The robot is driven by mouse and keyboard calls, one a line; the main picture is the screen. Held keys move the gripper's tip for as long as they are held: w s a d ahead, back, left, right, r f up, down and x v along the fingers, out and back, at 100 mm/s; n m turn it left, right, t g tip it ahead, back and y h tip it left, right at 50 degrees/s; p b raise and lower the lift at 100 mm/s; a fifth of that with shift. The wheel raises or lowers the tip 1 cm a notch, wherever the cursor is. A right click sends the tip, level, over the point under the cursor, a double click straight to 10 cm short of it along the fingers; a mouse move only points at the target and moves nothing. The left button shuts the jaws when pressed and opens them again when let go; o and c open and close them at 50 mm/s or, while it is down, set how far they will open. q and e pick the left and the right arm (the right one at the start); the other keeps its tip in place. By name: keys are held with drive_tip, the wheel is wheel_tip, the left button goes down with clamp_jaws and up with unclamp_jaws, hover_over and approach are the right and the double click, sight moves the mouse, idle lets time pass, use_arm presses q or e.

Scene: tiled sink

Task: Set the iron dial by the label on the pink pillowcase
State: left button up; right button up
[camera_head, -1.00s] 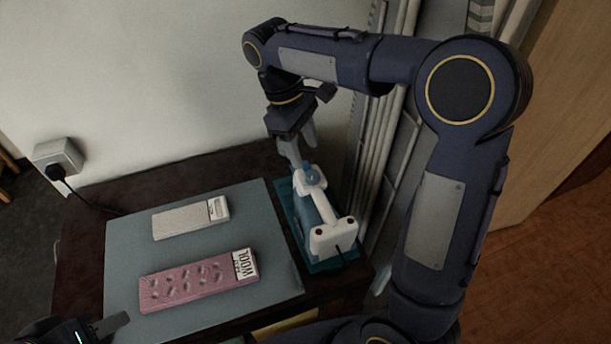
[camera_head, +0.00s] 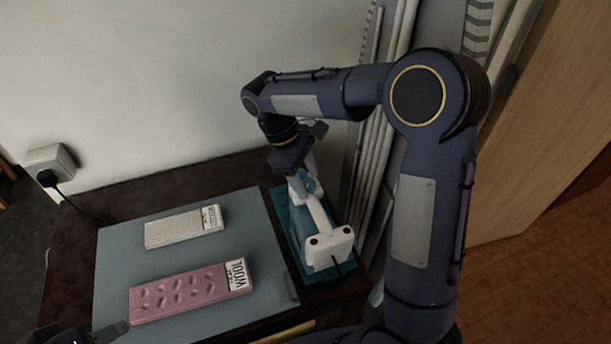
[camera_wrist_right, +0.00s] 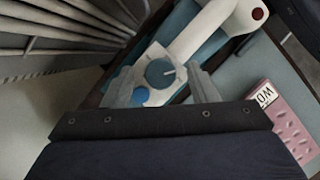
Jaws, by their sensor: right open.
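The pink pillowcase (camera_head: 185,293) lies folded on the ironing pad, with a white label (camera_head: 238,274) reading WOOL and smaller unreadable print. The white and blue iron (camera_head: 323,225) stands on a teal rest to its right. In the right wrist view its round blue dial (camera_wrist_right: 160,73) carries a pale pointer line toward the right. My right gripper (camera_wrist_right: 158,76) is open, its fingers on either side of the dial; contact cannot be told. My left gripper (camera_head: 112,331) shows only partly at the bottom left, its opening unclear.
The grey-blue pad (camera_head: 120,265) covers most of the dark table (camera_head: 75,240). A white folded pillowcase (camera_head: 180,229) with a label lies behind the pink one. A wall socket (camera_head: 50,160) holds a black plug and cord. Upright pale rails (camera_head: 375,150) stand close behind the iron.

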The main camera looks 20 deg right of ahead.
drive_tip(key=c, duration=1)
drive_tip(key=shift+r+m+g+y+p, duration=0.2)
drive_tip(key=shift+m+g+y+p, duration=0.3)
drive_tip(key=shift+m+p, duration=1.15)
drive_tip(key=m, duration=0.2)
drive_tip(key=m+y+p, duration=0.1)
drive_tip(key=m, duration=0.1)
drive_tip(key=shift+w+d+y, duration=0.1)
drive_tip(key=shift+d+y, duration=0.1)
drive_tip(key=shift+y, duration=0.1)
drive_tip(key=m+y+p, duration=0.1)
drive_tip(key=m, duration=0.2)
drive_tip(key=m+y+p, duration=0.1)
drive_tip(key=m, duration=0.2)
drive_tip(key=shift+d+f+m, duration=0.1)
drive_tip(key=shift+d+m, duration=0.1)
drive_tip(key=shift+m, duration=0.05)
drive_tip(key=m+t+y+p, duration=0.1)
drive_tip(key=m, duration=0.2)
drive_tip(key=m+t+y, duration=0.1)
drive_tip(key=m, duration=0.2)
drive_tip(key=shift+d+p, duration=0.1)
drive_tip(key=shift+p, duration=0.3)
drive_tip(key=shift+f, duration=0.1)
drive_tip(key=o, duration=1)
